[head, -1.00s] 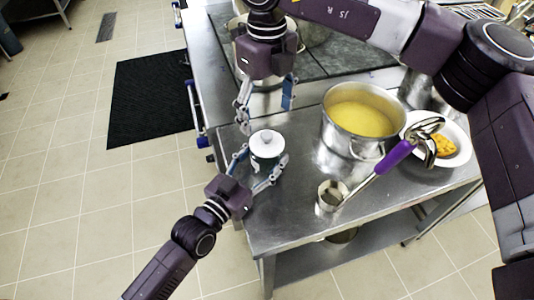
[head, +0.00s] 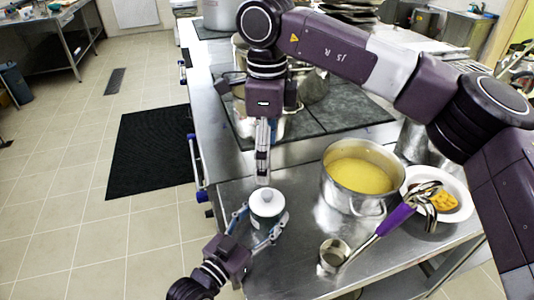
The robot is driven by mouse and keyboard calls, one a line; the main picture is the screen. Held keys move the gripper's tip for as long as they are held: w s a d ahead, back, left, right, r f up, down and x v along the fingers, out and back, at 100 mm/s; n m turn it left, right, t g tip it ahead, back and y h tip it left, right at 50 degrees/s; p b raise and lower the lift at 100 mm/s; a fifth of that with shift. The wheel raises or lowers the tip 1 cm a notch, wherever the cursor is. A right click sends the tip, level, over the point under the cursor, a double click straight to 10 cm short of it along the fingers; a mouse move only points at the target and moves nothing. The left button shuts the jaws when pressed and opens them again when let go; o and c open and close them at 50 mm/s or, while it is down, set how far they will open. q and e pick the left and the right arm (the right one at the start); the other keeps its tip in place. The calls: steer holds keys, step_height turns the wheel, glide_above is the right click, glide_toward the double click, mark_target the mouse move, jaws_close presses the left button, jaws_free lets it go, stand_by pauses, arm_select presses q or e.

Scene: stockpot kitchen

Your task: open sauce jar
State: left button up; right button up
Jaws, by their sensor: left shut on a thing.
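The sauce jar (head: 268,217) has a greenish body and a white lid (head: 267,203) with a small knob on top. It stands upright near the left edge of the steel table, lid on. My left gripper (head: 258,222) comes from the lower left and is shut around the jar's body, one finger on each side. My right gripper (head: 263,180) points straight down just above and behind the knob. Its fingers are seen edge-on and overlap, so their gap is hidden. I cannot tell whether they touch the knob.
A pot of yellow soup (head: 360,178) stands right of the jar. A ladle with a purple handle (head: 395,219) lies in front of it. A white plate with yellow food (head: 447,213) is at the right. A dark stove top (head: 345,112) lies behind.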

mark_target(268, 192)
step_height(268, 192, down, 12)
steer(key=shift+r, duration=0.1)
stand_by(0.5)
arm_select(q)
steer(key=shift+r, duration=0.1)
arm_select(e)
steer(key=c, duration=1.2)
arm_select(q)
steer(key=shift+s+d, duration=0.1)
arm_select(e)
steer(key=shift+d+f, duration=0.15)
steer(key=shift+f, duration=0.15)
jaws_close()
steer(key=shift+r, duration=0.25)
steer(key=shift+r, duration=0.15)
steer(key=shift+w+r, duration=0.1)
